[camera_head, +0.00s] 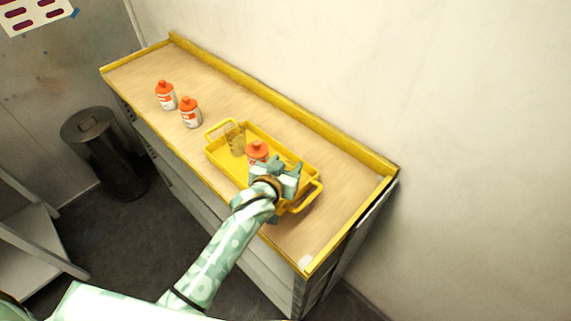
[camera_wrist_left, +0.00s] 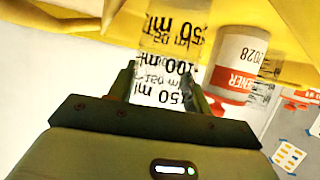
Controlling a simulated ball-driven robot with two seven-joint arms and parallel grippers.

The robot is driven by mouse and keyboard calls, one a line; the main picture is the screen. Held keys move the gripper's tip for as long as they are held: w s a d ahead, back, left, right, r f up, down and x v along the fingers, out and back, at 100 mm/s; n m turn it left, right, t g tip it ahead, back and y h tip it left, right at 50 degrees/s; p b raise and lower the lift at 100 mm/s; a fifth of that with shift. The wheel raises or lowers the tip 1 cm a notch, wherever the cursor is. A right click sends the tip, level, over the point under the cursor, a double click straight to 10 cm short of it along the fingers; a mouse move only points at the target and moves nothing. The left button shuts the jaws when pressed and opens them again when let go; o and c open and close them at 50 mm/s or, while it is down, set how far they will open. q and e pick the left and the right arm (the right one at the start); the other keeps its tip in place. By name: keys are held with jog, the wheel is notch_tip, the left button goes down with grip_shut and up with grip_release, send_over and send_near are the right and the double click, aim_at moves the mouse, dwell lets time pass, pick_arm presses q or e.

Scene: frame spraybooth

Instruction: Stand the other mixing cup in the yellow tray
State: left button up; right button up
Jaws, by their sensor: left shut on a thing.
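My left gripper (camera_head: 280,178) is over the right part of the yellow tray (camera_head: 282,141) on the bench. It is shut on a clear mixing cup with printed ml marks, which shows between the fingers in the left wrist view (camera_wrist_left: 165,92). In the head view the gripper mostly hides this cup. The other clear mixing cup (camera_head: 236,142) stands in the tray's left end. I cannot tell whether the held cup touches the tray floor. My right gripper is not in view.
An orange-capped bottle (camera_head: 257,152) stands in the tray beside my gripper; it also shows in the left wrist view (camera_wrist_left: 238,62). Two similar bottles, one farther left (camera_head: 166,96) and one nearer (camera_head: 190,112), stand on the bench. A yellow lip (camera_head: 280,94) runs along the wall.

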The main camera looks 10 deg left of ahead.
pick_arm(q)
jog(key=o, duration=0.9)
jog(key=shift+o, duration=0.2)
jog(key=shift+r, duration=0.1)
jog(key=p+v, duration=0.1)
jog(key=v, duration=1.1)
jog(key=shift+p, duration=0.4)
jog(key=shift+r, duration=0.1)
